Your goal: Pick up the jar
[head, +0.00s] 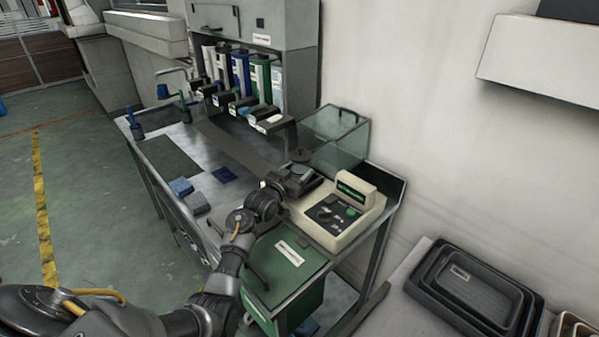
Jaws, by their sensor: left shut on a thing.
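My left arm reaches in from the lower left over the metal bench. My left gripper (298,172) is beside the cream device and in front of the clear glass box. It is shut on a small dark, round-topped thing, which I take to be the jar (301,156). Only its dark top shows clearly; the gripper hides much of the rest. I cannot tell whether it touches the bench. My right gripper is not in view.
The cream device (340,213) stands close to the gripper's right. The glass box (336,137) is just behind. Blue and grey blocks (181,187) lie on the bench at left. A green bin (290,262) is in front. Black trays (470,285) sit lower right.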

